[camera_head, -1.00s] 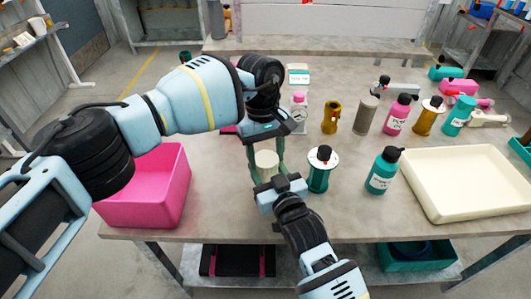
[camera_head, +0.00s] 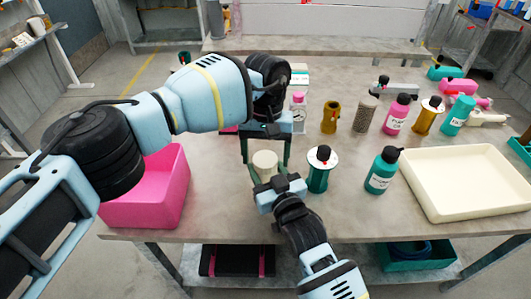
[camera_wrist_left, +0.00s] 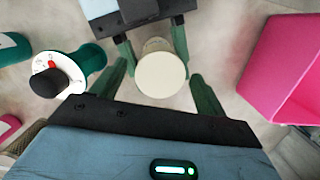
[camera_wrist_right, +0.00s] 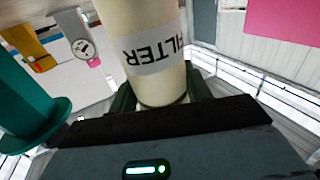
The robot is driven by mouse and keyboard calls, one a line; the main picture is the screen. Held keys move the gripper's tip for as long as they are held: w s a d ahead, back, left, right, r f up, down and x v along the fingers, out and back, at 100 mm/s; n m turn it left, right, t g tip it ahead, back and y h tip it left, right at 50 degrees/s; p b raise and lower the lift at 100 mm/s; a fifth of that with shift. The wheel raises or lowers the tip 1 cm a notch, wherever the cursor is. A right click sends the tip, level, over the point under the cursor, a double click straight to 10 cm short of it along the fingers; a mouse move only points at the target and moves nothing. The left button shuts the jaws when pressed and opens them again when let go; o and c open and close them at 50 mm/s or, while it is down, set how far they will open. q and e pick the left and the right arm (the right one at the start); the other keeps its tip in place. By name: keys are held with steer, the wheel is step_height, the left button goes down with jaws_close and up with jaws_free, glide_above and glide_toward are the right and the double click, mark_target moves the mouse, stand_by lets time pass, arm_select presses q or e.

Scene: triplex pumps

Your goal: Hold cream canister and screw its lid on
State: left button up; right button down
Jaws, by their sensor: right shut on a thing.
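The cream canister (camera_head: 264,163) stands upright near the table's front, between my two grippers. Its round cream top (camera_wrist_left: 161,74) faces up in the left wrist view. I cannot tell a separate lid from the body there. The right wrist view shows its white label reading "FILTER" (camera_wrist_right: 153,55). My right gripper (camera_head: 268,181) is shut on the canister low on its body, from the front. My left gripper (camera_head: 266,150) is above it, pointing down, open, with one finger on each side of the top and gaps between.
A teal spool-like part with a white disc and black knob (camera_head: 322,158) stands close to the right. A teal bottle (camera_head: 382,172) and cream tray (camera_head: 470,205) lie further right. A pink bin (camera_head: 150,205) is left. Several bottles and parts stand behind.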

arm_select(q)
steer(key=shift+r, duration=2.3)
steer(key=shift+c, duration=0.4)
steer(key=n, duration=0.6)
steer(key=shift+r+n, duration=0.3)
steer(key=n, duration=0.4)
steer(key=n+t, duration=0.1)
steer(key=n, duration=0.2)
steer(key=shift+r, duration=0.4)
steer(key=n, duration=0.7)
steer(key=shift+a+r, duration=0.1)
steer(key=shift+r, duration=0.3)
steer(key=n, duration=0.7)
steer(key=shift+s+r+t, duration=0.15)
steer(key=shift+r+t, duration=0.2)
steer(key=shift+t, duration=0.05)
